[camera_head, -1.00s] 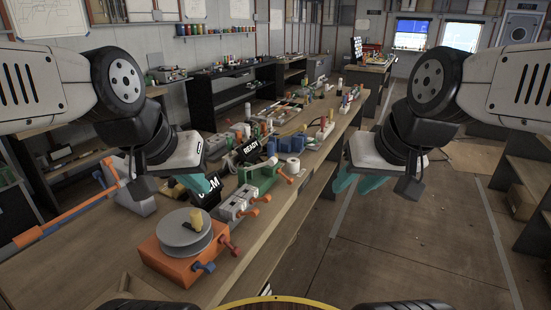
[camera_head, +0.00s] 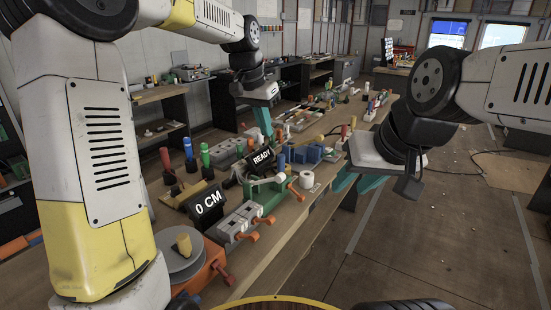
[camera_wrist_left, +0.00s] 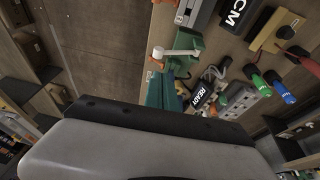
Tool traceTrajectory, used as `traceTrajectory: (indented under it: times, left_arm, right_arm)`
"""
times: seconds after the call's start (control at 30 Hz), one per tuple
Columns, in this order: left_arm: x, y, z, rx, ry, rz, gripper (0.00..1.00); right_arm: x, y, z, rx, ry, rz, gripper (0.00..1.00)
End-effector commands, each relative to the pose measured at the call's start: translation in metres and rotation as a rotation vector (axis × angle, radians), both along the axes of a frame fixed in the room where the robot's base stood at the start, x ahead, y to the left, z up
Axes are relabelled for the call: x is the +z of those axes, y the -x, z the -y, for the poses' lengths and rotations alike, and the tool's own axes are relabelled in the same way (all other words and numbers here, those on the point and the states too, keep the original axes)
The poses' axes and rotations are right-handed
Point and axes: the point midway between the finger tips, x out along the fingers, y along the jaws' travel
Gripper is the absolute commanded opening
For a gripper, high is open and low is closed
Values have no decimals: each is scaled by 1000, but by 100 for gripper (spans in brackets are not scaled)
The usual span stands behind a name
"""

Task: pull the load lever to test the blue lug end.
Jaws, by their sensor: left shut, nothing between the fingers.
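My left gripper (camera_head: 265,124) is shut and empty, above the bench behind the READY sign (camera_head: 262,159). Its teal fingers (camera_wrist_left: 162,92) also show in the left wrist view. A green bench device (camera_head: 264,189) with an orange-tipped handle (camera_head: 295,191) stands in front of that sign. It also shows in the left wrist view (camera_wrist_left: 188,42). I cannot tell for sure which handle is the load lever. Upright red, blue (camera_head: 189,152) and green pieces stand on the left; I cannot make out the blue lug end. My right gripper (camera_head: 357,183) is open and empty, right of the bench.
A white roll (camera_head: 307,179) and blue blocks (camera_head: 309,153) sit near the right edge. The floor right of the bench is clear.

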Motion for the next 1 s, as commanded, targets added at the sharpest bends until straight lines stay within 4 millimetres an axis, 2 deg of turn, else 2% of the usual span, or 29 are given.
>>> traceTrajectory:
  times: [0.1, 0.27, 0.7, 0.9, 1.0]
  left_arm:
    - [-6, -10, 6, -18, 8, -11, 0]
    - [-18, -14, 9, -22, 8, -15, 0]
    - [-103, -30, 29, -23, 7, -17, 0]
    - [-131, -28, 33, -21, 7, -14, 0]
    - [-138, -27, 34, -21, 7, -13, 0]
  right_arm:
    - [0, 0, 0, 0, 0, 0, 36]
    - [0, 0, 0, 0, 0, 0, 36]
    - [0, 0, 0, 0, 0, 0, 36]
    - [0, 0, 0, 0, 0, 0, 36]
    - [0, 0, 0, 0, 0, 0, 36]
